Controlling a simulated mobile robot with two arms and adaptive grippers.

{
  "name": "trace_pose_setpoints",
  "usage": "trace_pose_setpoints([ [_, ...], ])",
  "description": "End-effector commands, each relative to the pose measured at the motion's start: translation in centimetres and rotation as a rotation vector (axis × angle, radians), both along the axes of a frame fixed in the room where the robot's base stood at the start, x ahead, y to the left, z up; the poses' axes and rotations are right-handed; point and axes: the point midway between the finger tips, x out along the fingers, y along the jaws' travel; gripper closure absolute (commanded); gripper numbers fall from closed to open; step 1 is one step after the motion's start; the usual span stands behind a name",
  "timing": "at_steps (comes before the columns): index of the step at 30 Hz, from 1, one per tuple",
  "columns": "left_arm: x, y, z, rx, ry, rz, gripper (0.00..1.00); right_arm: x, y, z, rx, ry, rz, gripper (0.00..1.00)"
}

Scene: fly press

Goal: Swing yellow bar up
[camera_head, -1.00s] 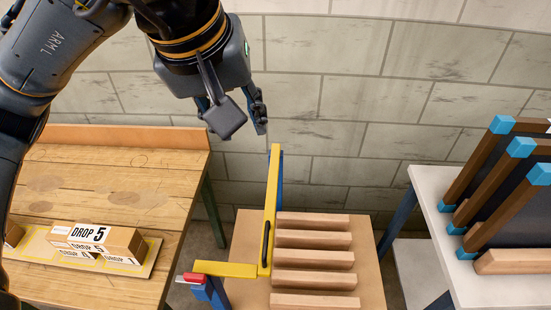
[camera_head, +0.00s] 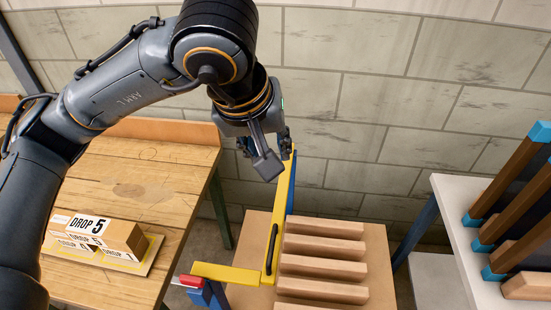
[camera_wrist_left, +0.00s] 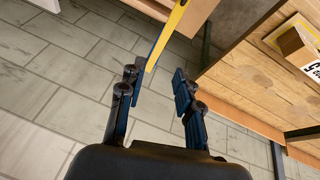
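The yellow bar (camera_head: 281,220) slants away from me along the left side of the press table, with a black handle (camera_head: 271,248) on it. A yellow crosspiece (camera_head: 226,274) joins its near end, with a red tip (camera_head: 188,281) and a blue bracket. My left gripper (camera_head: 268,158) hangs by the bar's far end in the head view. In the left wrist view its fingers (camera_wrist_left: 158,88) are apart with nothing between their tips, and the yellow bar (camera_wrist_left: 170,32) ends just beyond them. Whether they touch it I cannot tell. My right gripper is not in view.
Several wooden slats (camera_head: 322,260) lie on the press table right of the bar. A wooden bench (camera_head: 140,180) with labelled DROP blocks (camera_head: 104,232) stands left. A white table (camera_head: 450,225) with blue-cornered frames stands right. A block wall closes the back.

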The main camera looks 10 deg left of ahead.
Motion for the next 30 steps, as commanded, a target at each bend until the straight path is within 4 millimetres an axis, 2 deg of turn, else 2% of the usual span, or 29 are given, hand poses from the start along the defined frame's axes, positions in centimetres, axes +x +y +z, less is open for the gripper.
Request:
trace_pose_setpoints([
  [6,1.6,-0.5,-3.7,0.001,0.004,0.0,0.66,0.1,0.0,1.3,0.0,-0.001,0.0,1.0],
  [10,2.3,-0.7,-5.2,0.0,0.002,0.0,0.66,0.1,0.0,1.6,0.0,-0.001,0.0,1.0],
  [15,2.6,-0.8,-6.0,0.0,-0.001,-0.001,0.66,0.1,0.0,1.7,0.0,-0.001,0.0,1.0],
  [23,2.7,-0.8,-6.2,0.0,-0.001,-0.001,0.66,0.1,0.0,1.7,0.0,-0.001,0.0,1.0],
  [28,2.7,-0.8,-6.1,0.0,-0.001,-0.001,1.0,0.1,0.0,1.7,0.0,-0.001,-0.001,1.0],
  [30,2.7,-0.8,-6.1,0.0,-0.001,-0.001,1.0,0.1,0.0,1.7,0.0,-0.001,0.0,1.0],
])
